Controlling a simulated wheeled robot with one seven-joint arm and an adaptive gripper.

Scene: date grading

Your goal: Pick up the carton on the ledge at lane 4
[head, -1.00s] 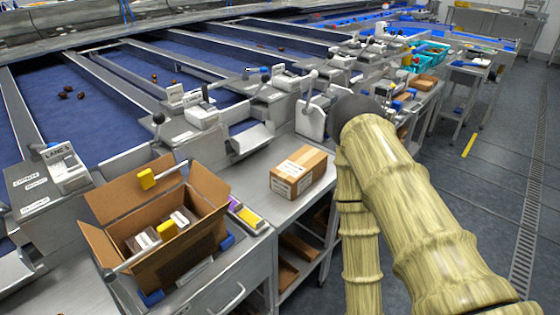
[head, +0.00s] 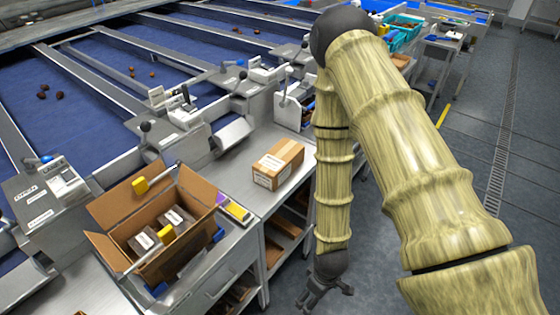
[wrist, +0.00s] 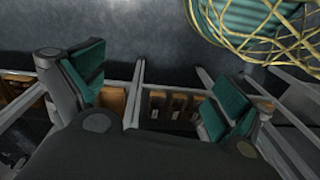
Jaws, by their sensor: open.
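A closed brown carton (head: 278,163) with white labels lies on the steel ledge (head: 262,198) beside the lane ends. The lane number at this carton cannot be read. My gripper (head: 325,287) hangs low in the head view, below and slightly right of the carton, out beyond the bench's front edge and apart from it. In the wrist view my gripper (wrist: 155,92) shows two widely parted fingers with teal pads and nothing between them. The ledge carton cannot be made out in the wrist view.
An open carton (head: 125,262) holding dark packs stands on the bench to the left, its flaps raised. A tray with a yellow item (head: 237,211) lies beside it. Shelves under the bench hold brown cartons (wrist: 160,106). Grey floor (head: 375,240) is clear to the right.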

